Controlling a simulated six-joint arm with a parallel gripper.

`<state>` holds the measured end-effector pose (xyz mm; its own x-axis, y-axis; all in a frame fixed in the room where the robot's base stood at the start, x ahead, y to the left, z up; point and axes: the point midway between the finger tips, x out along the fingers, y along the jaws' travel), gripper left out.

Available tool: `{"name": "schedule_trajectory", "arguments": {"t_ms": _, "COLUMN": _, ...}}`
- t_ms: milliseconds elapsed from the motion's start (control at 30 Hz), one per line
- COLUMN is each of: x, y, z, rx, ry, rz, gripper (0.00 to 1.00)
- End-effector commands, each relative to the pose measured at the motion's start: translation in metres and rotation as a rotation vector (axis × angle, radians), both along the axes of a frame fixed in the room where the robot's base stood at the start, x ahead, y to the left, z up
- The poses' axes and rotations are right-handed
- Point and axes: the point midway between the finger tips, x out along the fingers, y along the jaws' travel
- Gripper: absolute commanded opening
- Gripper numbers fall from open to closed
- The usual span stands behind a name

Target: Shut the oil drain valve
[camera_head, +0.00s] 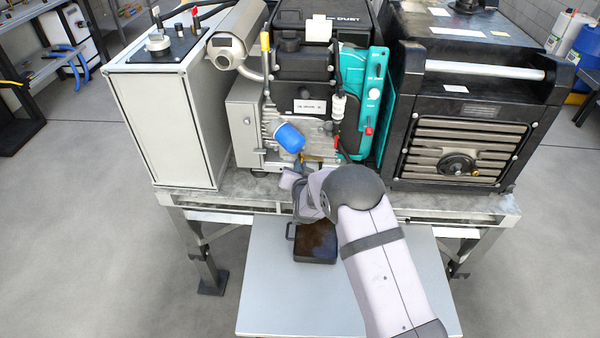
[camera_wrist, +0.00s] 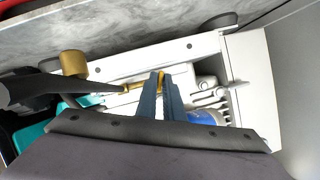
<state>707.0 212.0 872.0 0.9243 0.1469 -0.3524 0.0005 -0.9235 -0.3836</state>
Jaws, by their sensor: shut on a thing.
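The oil drain valve is a small brass fitting (camera_wrist: 130,87) low on the engine in the wrist view. Its yellow handle (camera_wrist: 162,80) lies between the tips of my two fingers. My gripper (camera_wrist: 160,82) is shut on this handle. In the head view, a bit of brass (camera_head: 311,158) shows below the blue oil filter (camera_head: 289,138), just above my gripper (camera_head: 299,170). My wrist and arm hide most of the valve there. I cannot tell from these frames how far the handle is turned.
A black drain pan (camera_head: 316,243) sits below on a grey board (camera_head: 270,290). A pale control box (camera_head: 165,115) stands left and a black slatted unit (camera_head: 465,130) right. In the wrist view, a larger brass cylinder (camera_wrist: 74,63) and a dark bar (camera_wrist: 60,88) are close by.

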Motion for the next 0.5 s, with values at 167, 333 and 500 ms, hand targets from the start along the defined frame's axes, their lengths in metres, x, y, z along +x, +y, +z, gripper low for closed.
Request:
{"name": "schedule_trajectory", "arguments": {"t_ms": 167, "x": -0.0002, "y": -0.0003, "z": 0.0005, "rx": 0.004, "ry": 0.001, "rz": 0.0, "gripper": 0.0}}
{"name": "schedule_trajectory", "arguments": {"t_ms": 333, "x": -0.0002, "y": -0.0002, "z": 0.0006, "rx": 0.003, "ry": 0.001, "rz": 0.0, "gripper": 0.17}}
{"name": "schedule_trajectory", "arguments": {"t_ms": 500, "x": -0.0001, "y": -0.0002, "z": 0.0004, "rx": 0.003, "ry": 0.001, "rz": 0.0, "gripper": 0.24}}
